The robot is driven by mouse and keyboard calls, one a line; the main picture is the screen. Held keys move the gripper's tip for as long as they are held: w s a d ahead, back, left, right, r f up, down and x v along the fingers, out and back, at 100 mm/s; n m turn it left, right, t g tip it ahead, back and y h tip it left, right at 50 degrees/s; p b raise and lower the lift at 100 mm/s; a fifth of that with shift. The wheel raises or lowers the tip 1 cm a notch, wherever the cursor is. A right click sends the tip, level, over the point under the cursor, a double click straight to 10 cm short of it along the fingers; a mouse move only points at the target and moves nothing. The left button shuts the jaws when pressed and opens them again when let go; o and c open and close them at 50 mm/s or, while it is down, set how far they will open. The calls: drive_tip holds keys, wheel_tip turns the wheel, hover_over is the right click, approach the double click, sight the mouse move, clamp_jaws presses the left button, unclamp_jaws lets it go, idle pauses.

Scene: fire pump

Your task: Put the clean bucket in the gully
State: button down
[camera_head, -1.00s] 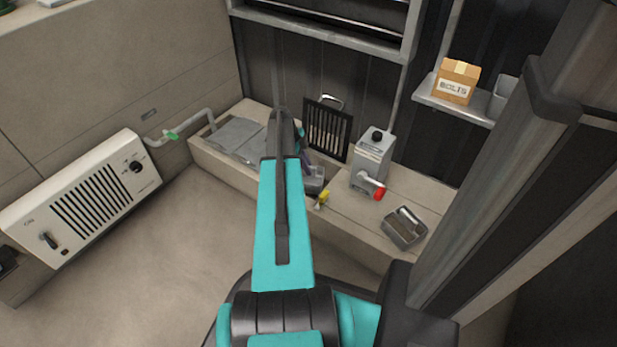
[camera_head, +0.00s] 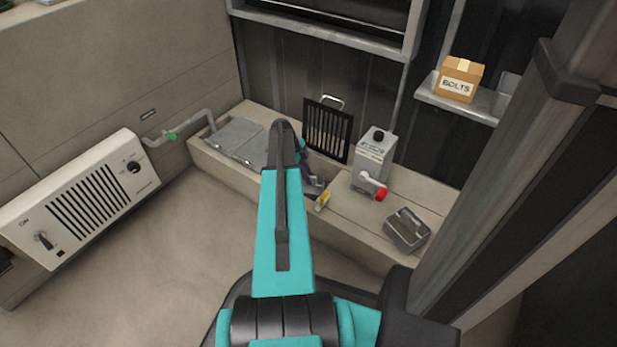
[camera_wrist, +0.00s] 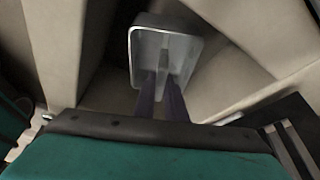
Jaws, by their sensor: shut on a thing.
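My gripper (camera_wrist: 162,97) is shut on a small grey bucket (camera_wrist: 140,46), with its dark fingers at a bar across the bucket's middle. In the wrist view the bucket lies between beige concrete faces. In the head view my arm hides most of it and my gripper (camera_head: 309,182) is over a dark opening in the ledge that looks like the gully. I cannot tell whether the bucket touches the bottom. A second grey bucket (camera_head: 407,229) with a middle bar stands on the ledge to the right; its inside looks darker.
A black grate (camera_head: 327,130) leans on the back wall behind the opening. A grey box with a red-knobbed crank (camera_head: 373,165) stands to the right. A small yellow item (camera_head: 322,202) is at the opening's near edge. A grey plate (camera_head: 238,138) lies on the left.

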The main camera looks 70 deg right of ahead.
drive_tip(key=shift+f, duration=0.1)
drive_tip(key=c, duration=1.8)
unclamp_jaws()
drive_tip(key=shift+p+v, duration=2.85)
drive_tip(key=shift+v, duration=3.25)
